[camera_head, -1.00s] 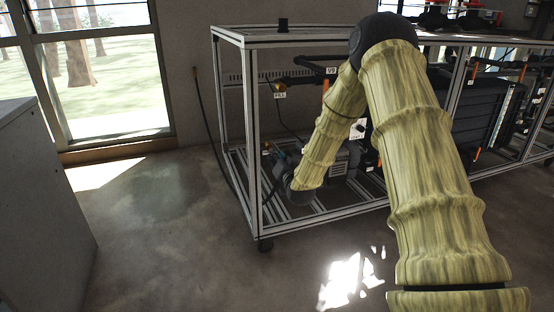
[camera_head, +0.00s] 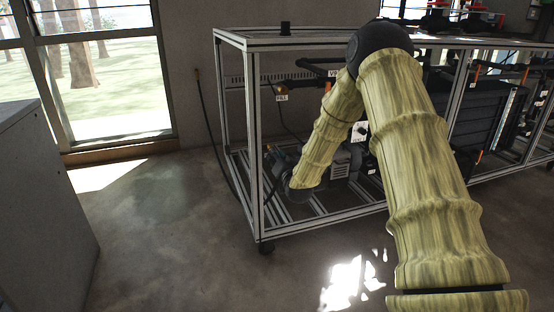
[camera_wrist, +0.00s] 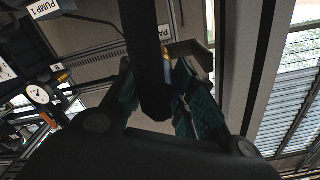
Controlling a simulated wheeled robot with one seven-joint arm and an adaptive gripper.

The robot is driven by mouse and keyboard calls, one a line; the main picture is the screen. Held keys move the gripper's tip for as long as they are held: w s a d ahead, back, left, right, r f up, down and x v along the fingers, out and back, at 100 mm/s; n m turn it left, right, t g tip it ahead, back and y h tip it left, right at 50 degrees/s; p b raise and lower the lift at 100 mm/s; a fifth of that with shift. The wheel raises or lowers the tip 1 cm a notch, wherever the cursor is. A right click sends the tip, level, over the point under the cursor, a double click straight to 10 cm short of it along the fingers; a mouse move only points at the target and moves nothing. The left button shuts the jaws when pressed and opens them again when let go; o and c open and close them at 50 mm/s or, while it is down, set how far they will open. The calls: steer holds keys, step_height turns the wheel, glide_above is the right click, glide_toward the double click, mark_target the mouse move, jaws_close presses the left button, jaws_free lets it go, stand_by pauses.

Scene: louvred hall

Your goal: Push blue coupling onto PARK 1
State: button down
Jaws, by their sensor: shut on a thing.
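In the wrist view, my gripper (camera_wrist: 162,88) has teal-padded fingers closed on the coupling (camera_wrist: 168,76), of which only a small blue part shows. A yellow-orange band (camera_wrist: 147,77) lies beside it. A thick black hose (camera_wrist: 143,45) runs down in front and hides much of the grip. A white label starting "PA" (camera_wrist: 165,32) is just beyond the fingers, on or by a grey bracket (camera_wrist: 188,50); the rest of its text is hidden. I cannot tell whether the coupling touches a PARK fitting. In the head view, my gripper (camera_head: 280,165) is low inside the frame, mostly hidden by my wrist.
An aluminium-profile frame (camera_head: 252,130) surrounds the work area, with posts and lower rails close to my arm. A motor or pump (camera_head: 342,165) sits beside my wrist. A FILL label (camera_head: 281,98) hangs above. A grey cabinet (camera_head: 45,200) stands left; the floor between is clear.

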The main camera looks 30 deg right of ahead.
steer(key=c, duration=1.1)
jaws_free()
steer(key=p+v, duration=0.3)
steer(key=v, duration=0.4)
steer(key=shift+s, duration=0.1)
steer(key=v, duration=1.1)
steer(key=shift+s, duration=0.4)
